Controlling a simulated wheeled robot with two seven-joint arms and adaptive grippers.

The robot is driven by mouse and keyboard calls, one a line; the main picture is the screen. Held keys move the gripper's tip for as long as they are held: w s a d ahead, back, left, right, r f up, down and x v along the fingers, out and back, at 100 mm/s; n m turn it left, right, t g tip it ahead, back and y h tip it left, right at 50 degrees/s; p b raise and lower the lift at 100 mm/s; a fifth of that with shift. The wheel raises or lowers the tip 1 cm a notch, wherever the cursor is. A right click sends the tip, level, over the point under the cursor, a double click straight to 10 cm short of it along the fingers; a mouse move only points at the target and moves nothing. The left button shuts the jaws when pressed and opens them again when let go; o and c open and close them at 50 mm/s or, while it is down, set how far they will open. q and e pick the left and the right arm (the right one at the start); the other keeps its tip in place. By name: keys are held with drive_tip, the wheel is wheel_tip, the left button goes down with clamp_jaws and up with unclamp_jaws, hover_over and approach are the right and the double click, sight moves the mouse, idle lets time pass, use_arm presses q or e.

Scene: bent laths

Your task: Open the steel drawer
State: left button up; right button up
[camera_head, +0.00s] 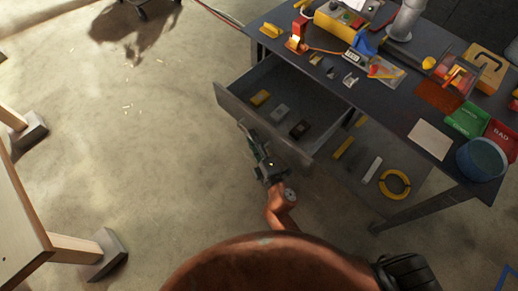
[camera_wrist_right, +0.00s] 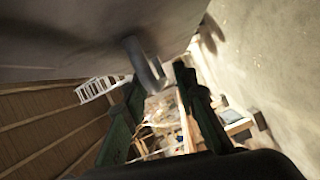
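The steel drawer (camera_head: 290,88) is pulled out from under the dark workbench, and its inside shows in the head view. Its front panel (camera_head: 235,104) faces the lower left. Several small parts lie inside. My right gripper (camera_head: 250,138) is outside the drawer, close along the front panel. In the right wrist view, its two fingers (camera_wrist_right: 158,85) are spread apart. A grey bent bar, which looks like the drawer handle (camera_wrist_right: 140,62), shows between the fingertips beside the grey panel; whether it touches a finger I cannot tell. My left gripper is out of view.
The workbench top (camera_head: 395,115) holds several tools, a green bin (camera_head: 468,119), a red bin (camera_head: 502,138) and a blue round tub (camera_head: 482,159). A lower shelf (camera_head: 345,175) carries a yellow ring (camera_head: 395,194). The floor left of the drawer is clear.

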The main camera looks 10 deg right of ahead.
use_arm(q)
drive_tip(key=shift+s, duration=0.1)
use_arm(e)
drive_tip(key=s+d+r, duration=0.1)
drive_tip(key=s+d, duration=0.1)
drive_tip(key=s, duration=0.9)
drive_tip(key=shift+a, duration=0.1)
